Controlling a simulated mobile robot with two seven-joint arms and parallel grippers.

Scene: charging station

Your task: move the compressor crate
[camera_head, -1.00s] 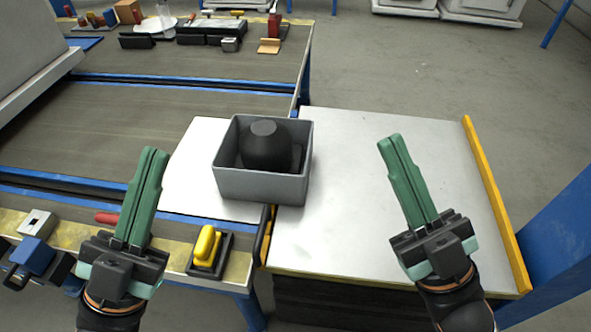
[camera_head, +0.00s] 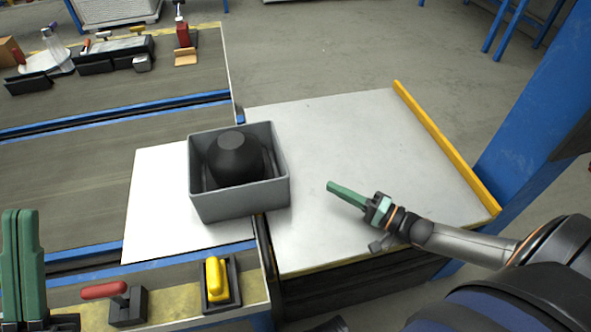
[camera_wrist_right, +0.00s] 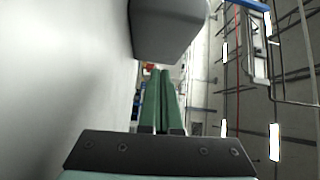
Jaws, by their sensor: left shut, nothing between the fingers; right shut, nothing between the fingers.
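The grey compressor crate (camera_head: 240,203) holds a dark rounded compressor (camera_head: 236,158). It straddles the seam between the white sheet on the conveyor and the white platform at right. My right gripper (camera_head: 332,187) is shut and empty, pointing left toward the crate's right side with a gap between. In the right wrist view its green fingers (camera_wrist_right: 163,75) are together, and the crate (camera_wrist_right: 170,28) shows just beyond them at the top. My left gripper (camera_head: 21,212) is shut and empty at the lower left edge, well apart from the crate.
The white platform (camera_head: 350,135) has a yellow rail (camera_head: 445,145) along its right side and is otherwise clear. A yellow-handled block (camera_head: 217,282) and a red-handled block (camera_head: 118,300) sit on the near ledge. Several tools lie on the far conveyor edge.

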